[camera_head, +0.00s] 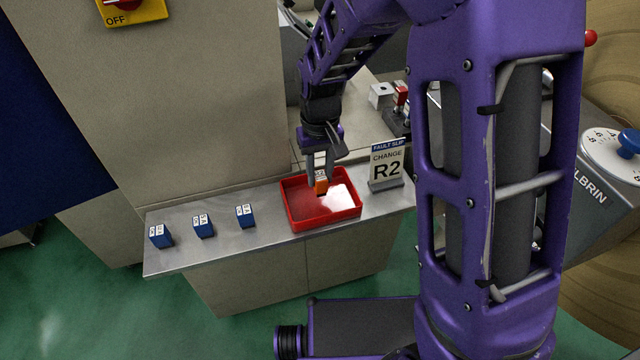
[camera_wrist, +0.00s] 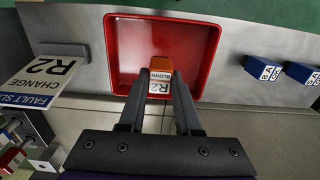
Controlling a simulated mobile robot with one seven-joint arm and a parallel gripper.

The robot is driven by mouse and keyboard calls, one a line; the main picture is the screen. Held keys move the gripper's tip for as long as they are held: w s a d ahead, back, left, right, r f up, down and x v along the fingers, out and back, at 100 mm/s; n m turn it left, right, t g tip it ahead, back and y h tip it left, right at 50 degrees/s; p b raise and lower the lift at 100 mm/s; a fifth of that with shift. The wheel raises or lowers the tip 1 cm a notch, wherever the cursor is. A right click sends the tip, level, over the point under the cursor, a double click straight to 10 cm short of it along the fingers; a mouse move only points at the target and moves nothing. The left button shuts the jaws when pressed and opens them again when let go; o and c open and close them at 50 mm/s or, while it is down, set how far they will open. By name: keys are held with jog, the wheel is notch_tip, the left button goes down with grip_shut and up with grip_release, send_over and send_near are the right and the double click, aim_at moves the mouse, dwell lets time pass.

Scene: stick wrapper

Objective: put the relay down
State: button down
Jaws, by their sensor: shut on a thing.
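The relay (camera_head: 321,184) is a small orange block with a white label. In the wrist view the relay (camera_wrist: 160,77) reads "R2 BLOWN". My gripper (camera_head: 319,172) is shut on it, with one finger on each side in the wrist view (camera_wrist: 160,95). The relay is over the red tray (camera_head: 325,221), which also shows in the wrist view (camera_wrist: 112,50). The tray has a low rim and looks otherwise empty. I cannot tell whether the relay touches the tray floor.
Several blue relays, one of them near the tray (camera_head: 245,216), stand in a row on the metal shelf (camera_head: 270,235) left of the tray. A "FAULT SLIP CHANGE R2" sign (camera_head: 387,165) stands right of the tray. A panel wall (camera_head: 220,130) rises behind the shelf.

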aim_at(320, 175)
notch_tip(320, 175, down, 3)
jog(key=shift+f, duration=0.2)
jog(key=c, duration=0.6)
grip_release()
jog(key=shift+r, duration=0.15)
notch_tip(320, 175, up, 12)
jog(key=shift+f+p, duration=0.1)
jog(key=shift+p, duration=0.35)
